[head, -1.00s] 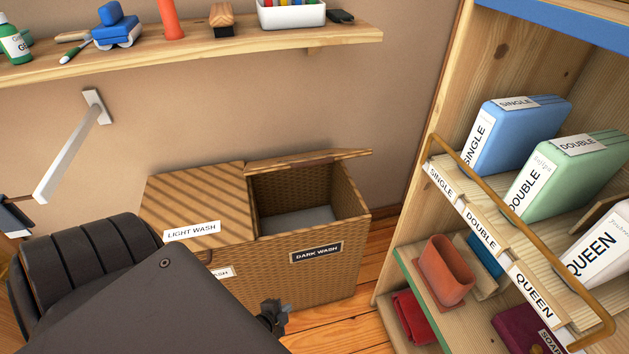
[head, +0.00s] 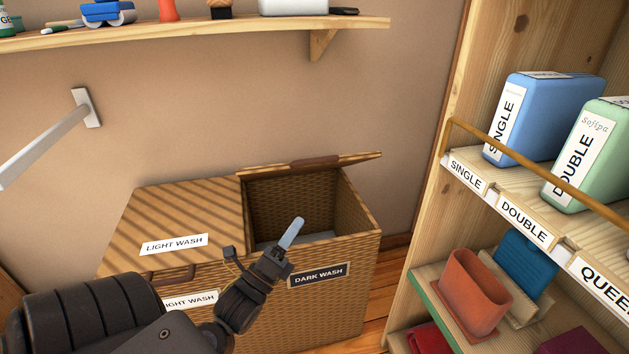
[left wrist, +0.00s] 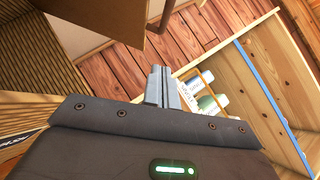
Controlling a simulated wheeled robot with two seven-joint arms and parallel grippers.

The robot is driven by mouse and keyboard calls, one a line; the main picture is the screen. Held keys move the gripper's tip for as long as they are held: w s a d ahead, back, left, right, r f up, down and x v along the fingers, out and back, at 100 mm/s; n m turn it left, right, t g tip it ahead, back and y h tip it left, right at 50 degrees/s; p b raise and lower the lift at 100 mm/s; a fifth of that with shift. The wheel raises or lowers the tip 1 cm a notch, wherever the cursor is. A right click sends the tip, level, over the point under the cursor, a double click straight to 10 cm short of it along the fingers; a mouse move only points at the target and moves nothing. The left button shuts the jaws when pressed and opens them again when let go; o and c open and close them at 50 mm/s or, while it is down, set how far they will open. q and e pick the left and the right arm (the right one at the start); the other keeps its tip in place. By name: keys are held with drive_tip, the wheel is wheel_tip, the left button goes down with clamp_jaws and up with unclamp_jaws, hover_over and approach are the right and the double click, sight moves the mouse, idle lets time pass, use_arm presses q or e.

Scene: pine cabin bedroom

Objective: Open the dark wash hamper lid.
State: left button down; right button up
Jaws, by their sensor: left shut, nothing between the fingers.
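The wicker hamper (head: 335,308) stands against the wall with two compartments. Its right one, labelled DARK WASH (head: 318,276), is open and I see a pale bottom inside. The dark wash lid (head: 350,163) is raised at the back, seen nearly edge-on, with a brown handle (head: 316,164) on its edge. The light wash lid (head: 190,212) is shut. My left gripper (head: 293,232) is shut and empty, in front of the dark compartment's opening, below the raised lid and apart from it. The fingers also show in the left wrist view (left wrist: 161,82). My right gripper is not seen.
A wooden shelf unit (head: 436,220) with blue and green bedding packs stands to the right. A wall shelf (head: 200,33) with small items runs above the hamper. A white wall bracket (head: 50,142) sticks out at left. Some floor (head: 375,305) is free between hamper and shelf unit.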

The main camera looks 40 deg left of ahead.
use_arm(q)
drive_tip(key=a+r+x, duration=0.1)
drive_tip(key=a+x, duration=0.1)
drive_tip(key=x, duration=1)
drive_tip(key=shift+s+a, duration=0.15)
drive_tip(key=shift+s, duration=0.2)
drive_tip(key=shift+r, duration=0.2)
